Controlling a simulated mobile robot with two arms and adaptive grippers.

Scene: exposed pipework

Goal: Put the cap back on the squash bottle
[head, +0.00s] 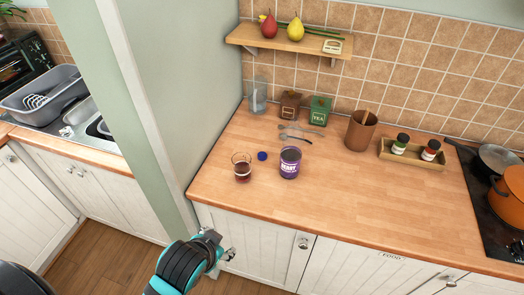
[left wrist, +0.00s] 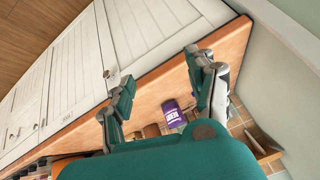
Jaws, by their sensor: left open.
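The squash bottle (head: 290,163) is a purple container with a berry label, standing upright near the worktop's front edge. Its top looks dark and uncapped. A small dark blue cap (head: 262,156) lies on the worktop just left of it. My left gripper (head: 222,252) is low in front of the cabinet doors, below the worktop edge and well apart from both. In the left wrist view the gripper (left wrist: 158,68) has its fingers spread and nothing between the tips. The purple bottle (left wrist: 173,114) shows beyond them; I cannot make out the cap there. My right gripper is not in view.
A glass of dark drink (head: 242,169) stands left of the cap. Behind are cutlery (head: 295,134), a brown tin (head: 289,105), a green tea tin (head: 319,110) and a brown pot (head: 360,131). A wall end (head: 165,100) bounds the left. The front right worktop is clear.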

